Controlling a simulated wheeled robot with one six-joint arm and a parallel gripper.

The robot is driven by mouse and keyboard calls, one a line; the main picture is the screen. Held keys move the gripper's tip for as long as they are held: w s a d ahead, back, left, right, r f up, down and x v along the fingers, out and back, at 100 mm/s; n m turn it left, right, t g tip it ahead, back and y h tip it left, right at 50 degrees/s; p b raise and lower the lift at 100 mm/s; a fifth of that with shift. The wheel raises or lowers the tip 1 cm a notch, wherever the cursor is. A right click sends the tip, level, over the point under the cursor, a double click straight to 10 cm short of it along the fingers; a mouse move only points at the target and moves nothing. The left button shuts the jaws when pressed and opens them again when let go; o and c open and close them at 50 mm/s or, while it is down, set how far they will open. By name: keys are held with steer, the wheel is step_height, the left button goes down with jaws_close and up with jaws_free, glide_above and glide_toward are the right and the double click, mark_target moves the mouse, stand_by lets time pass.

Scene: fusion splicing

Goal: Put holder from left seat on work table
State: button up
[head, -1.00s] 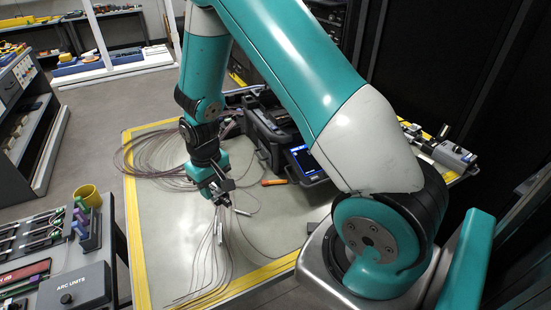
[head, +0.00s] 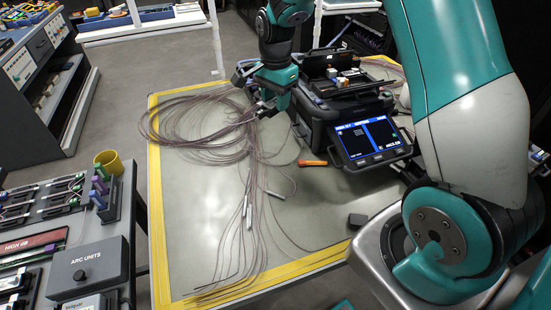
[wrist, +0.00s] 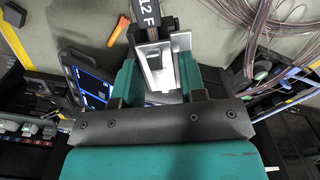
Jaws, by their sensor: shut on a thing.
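My gripper (head: 266,105) is over the far part of the work table (head: 325,205), just left of the black splicer (head: 322,112). In the wrist view its jaws are shut on a silver metal holder (wrist: 156,68). A dark piece with white lettering, partly cut off, extends beyond the holder at the top of that view. The holder is hard to make out in the head view. The splicer's lid is up and its blue screen (head: 369,140) faces forward. I cannot tell how the splicer's seats stand, nor whether the holder touches anything.
Looped brown fibres (head: 185,122) cover the table's far left, with several strands and pale sleeves (head: 247,212) running forward. An orange tool (head: 313,163) lies before the splicer. The front right of the table is mostly clear. A side bench holds an arc units box (head: 88,272).

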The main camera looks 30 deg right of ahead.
mark_target(278, 152)
steer(key=r+m, duration=0.1)
steer(key=d+r+m+b, duration=0.1)
steer(key=m, duration=0.1)
steer(key=w+r+m, duration=0.1)
steer(key=m, duration=0.1)
steer(key=shift+d, duration=0.15)
steer(key=shift+m, duration=0.3)
step_height(278, 152, down, 20)
steer(key=shift+r+p, duration=0.15)
steer(key=shift+p, duration=0.35)
steer(key=o, duration=1)
step_height(278, 152, up, 11)
steer(key=b, duration=0.1)
steer(key=s+a+r+n+y, duration=0.1)
steer(key=s+a+r+n, duration=0.6)
steer(key=a+r+n, duration=0.25)
steer(key=s+a+r+n+y, duration=0.1)
steer(key=s+a+r+n, duration=0.1)
steer(key=s+n, duration=0.4)
steer(key=s+a+r+n+y, duration=0.1)
steer(key=s+a+n, duration=0.3)
steer(key=s, duration=0.5)
steer(key=s+a+r+n+y, duration=0.1)
steer(key=s+a+r+n, duration=0.2)
steer(key=s+n, duration=0.4)
steer(key=shift+s+a+r+n, duration=0.15)
steer(key=shift+a+r+n, duration=0.3)
steer(key=shift+r, duration=0.1)
